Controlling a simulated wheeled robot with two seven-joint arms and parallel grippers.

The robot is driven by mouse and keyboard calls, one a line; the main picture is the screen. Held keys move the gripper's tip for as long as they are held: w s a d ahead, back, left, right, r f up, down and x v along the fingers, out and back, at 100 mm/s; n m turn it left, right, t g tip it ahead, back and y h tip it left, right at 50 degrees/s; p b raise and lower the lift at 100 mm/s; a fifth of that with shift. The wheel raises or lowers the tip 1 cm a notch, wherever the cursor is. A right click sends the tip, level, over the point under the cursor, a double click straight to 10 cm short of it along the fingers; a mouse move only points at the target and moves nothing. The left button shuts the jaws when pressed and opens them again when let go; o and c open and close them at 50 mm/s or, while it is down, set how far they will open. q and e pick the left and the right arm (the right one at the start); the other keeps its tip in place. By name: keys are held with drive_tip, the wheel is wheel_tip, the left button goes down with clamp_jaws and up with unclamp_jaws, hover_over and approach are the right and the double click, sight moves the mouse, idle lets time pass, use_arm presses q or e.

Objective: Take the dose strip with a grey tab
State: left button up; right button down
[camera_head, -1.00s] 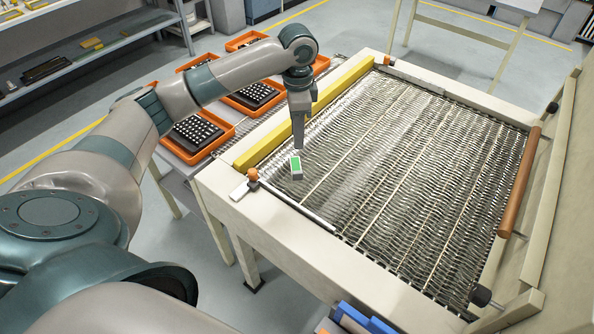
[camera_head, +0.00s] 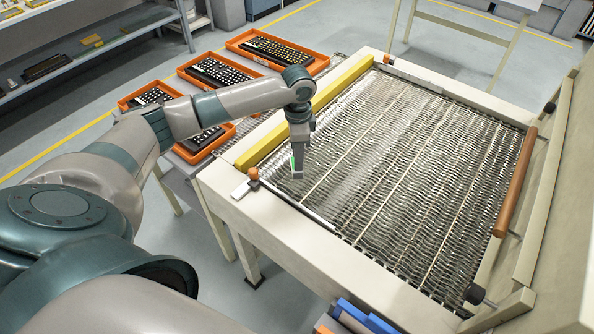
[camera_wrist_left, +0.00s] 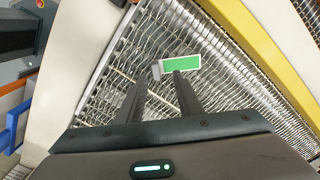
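The dose strip is a small piece with a green face, a white border and a grey tab (camera_wrist_left: 156,70). Its green face (camera_wrist_left: 181,63) lies over the wire mesh bed in the left wrist view. In the head view only a thin green sliver (camera_head: 294,165) shows, as my left gripper (camera_head: 297,172) covers the rest. In the wrist view my left gripper (camera_wrist_left: 160,76) is open, with its fingers apart and the grey tab between or just beyond the fingertips. I cannot tell whether the fingers touch it. My right gripper is out of view.
The mesh bed (camera_head: 420,170) sits in a cream frame with a yellow bar (camera_head: 262,143) on its left and a brown roller (camera_head: 517,183) on its right. Orange trays with keyboards (camera_head: 211,70) stand beyond the left side. Blue pieces (camera_head: 362,317) show at the bottom edge.

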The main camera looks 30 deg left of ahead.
use_arm(q)
drive_tip(key=f, duration=0.1)
drive_tip(key=f+p, duration=0.1)
drive_tip(key=f, duration=0.2)
drive_tip(key=shift+s+d+f+p, duration=0.15)
drive_tip(key=shift+s+d+p, duration=0.1)
drive_tip(key=shift+s+p, duration=0.15)
drive_tip(key=shift+w+f, duration=0.1)
drive_tip(key=shift+f, duration=0.3)
clamp_jaws()
